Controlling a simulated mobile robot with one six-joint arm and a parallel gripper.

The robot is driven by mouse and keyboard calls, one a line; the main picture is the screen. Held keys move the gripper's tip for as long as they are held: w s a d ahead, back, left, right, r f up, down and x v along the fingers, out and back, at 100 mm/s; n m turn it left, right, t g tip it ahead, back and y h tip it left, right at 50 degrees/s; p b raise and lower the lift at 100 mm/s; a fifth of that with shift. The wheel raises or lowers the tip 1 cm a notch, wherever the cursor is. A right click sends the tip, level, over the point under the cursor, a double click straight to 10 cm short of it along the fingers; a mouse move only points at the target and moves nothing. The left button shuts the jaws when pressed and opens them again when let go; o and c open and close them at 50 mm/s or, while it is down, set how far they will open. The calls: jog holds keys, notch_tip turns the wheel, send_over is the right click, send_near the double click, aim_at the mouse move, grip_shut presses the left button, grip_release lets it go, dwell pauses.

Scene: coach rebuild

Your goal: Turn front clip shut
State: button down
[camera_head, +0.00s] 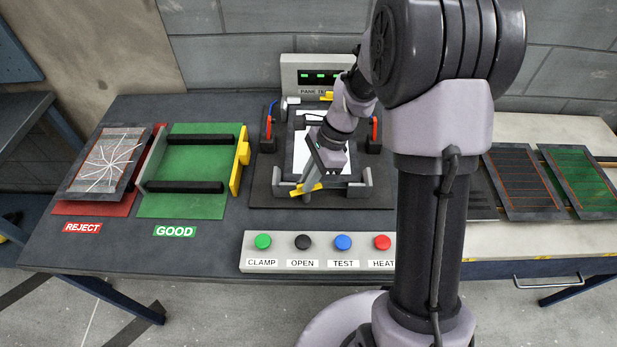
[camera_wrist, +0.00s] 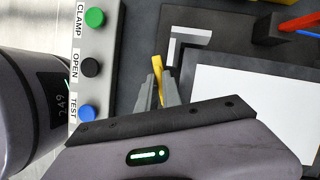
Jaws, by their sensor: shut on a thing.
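The yellow front clip (camera_head: 301,191) is at the near edge of the test fixture (camera_head: 262,188), between the grey corner brackets. In the wrist view the clip (camera_wrist: 157,66) sticks out between my fingertips. My gripper (camera_head: 309,187) is shut on it, and the fingers (camera_wrist: 159,88) hide the clip's near part. In the head view the clip lies at a slant across the front of the fixture. A white panel (camera_head: 303,155) lies inside the fixture, partly covered by my arm.
A button box (camera_head: 320,264) with CLAMP, OPEN, TEST and HEAT stands close in front. A green GOOD rack (camera_head: 185,160) and a REJECT tray (camera_head: 70,208) with a cracked panel are left. Dark panels (camera_head: 520,185) lie right. A display (camera_head: 318,76) stands behind.

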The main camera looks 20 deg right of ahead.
jog(key=n+p, duration=0.1)
jog(key=n+g+p, duration=0.1)
jog(key=n+p, duration=0.1)
jog(key=shift+w+r+n+p, duration=0.1)
jog(key=shift+r+n+p, duration=0.2)
jog(key=shift+p, duration=0.1)
jog(key=n+p, duration=0.1)
jog(key=n, duration=0.1)
jog(key=n+g+p, duration=0.1)
jog(key=p, duration=0.1)
jog(key=shift+w+a+f+n+g+h, duration=0.1)
jog(key=shift+n+g+h, duration=0.2)
jog(key=shift+n+h, duration=0.1)
jog(key=n+g+h+p, duration=0.1)
jog(key=n+p, duration=0.1)
jog(key=n, duration=0.1)
jog(key=shift+a, duration=0.1)
jog(key=shift+w+f+n+g+h+p, duration=0.15)
jog(key=shift+n+h+p, duration=0.15)
jog(key=shift+n+p, duration=0.4)
jog(key=shift+s+n+g+h+p, duration=0.15)
jog(key=shift+n+h+p, duration=0.2)
jog(key=shift+n, duration=0.65)
jog(key=shift+w, duration=0.1)
jog(key=c, duration=1.5)
grip_release()
jog(key=shift+f, duration=0.1)
